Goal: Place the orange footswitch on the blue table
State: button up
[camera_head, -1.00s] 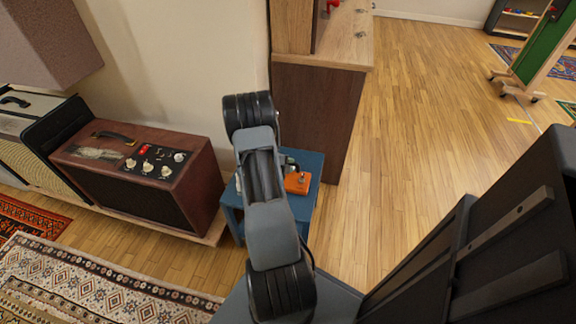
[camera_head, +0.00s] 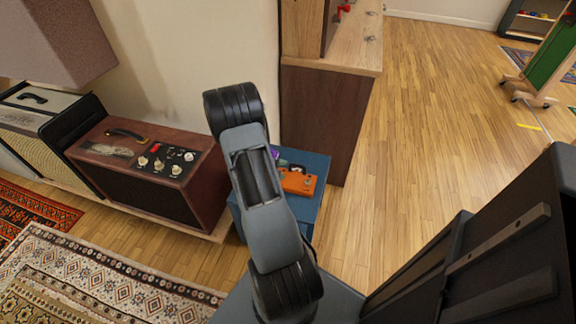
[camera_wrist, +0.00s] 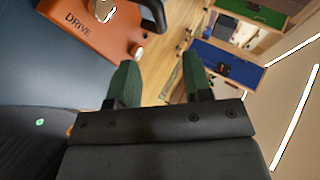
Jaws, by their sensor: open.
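The orange footswitch (camera_head: 300,182) rests on the small blue table (camera_head: 314,162) in the head view, partly covered by my arm. In the wrist view the orange footswitch (camera_wrist: 88,38), lettered "DRIVE", lies at the upper left on the dark blue tabletop (camera_wrist: 35,70). My gripper (camera_wrist: 158,72) is open, with its two green fingertips apart and nothing between them. The footswitch is beside the left fingertip in that view; whether they touch is unclear. My arm hides the gripper in the head view.
Small dark and purple items (camera_head: 290,160) sit behind the footswitch. A brown amplifier (camera_head: 150,170) stands left of the table, and a wooden cabinet (camera_head: 318,115) stands behind it. Wooden floor (camera_head: 430,110) is open to the right. A dark curved piece (camera_wrist: 152,14) shows beside the footswitch.

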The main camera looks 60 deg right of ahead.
jog(key=w+a+r+m+y, duration=0.1)
jog(key=a+r+m+y, duration=0.3)
jog(key=a+r+m, duration=1.25)
jog(key=s+a+r+m+t+y, duration=0.1)
jog(key=a+r+m+t+y, duration=0.1)
jog(key=a+m, duration=0.7)
jog(key=s+a+r+m+t+y, duration=0.1)
jog(key=a+r+m+t+y, duration=0.2)
jog(key=a+m, duration=0.6)
jog(key=shift+s+r+m+t+y, duration=0.3)
jog(key=shift+s+r+m+y, duration=0.15)
jog(key=shift+m+y, duration=0.65)
notch_tip(320, 180, up, 24)
jog(key=p, duration=2.3)
jog(key=shift+a+p, duration=0.2)
jog(key=shift+p, duration=0.1)
jog(key=shift+s+r, duration=0.1)
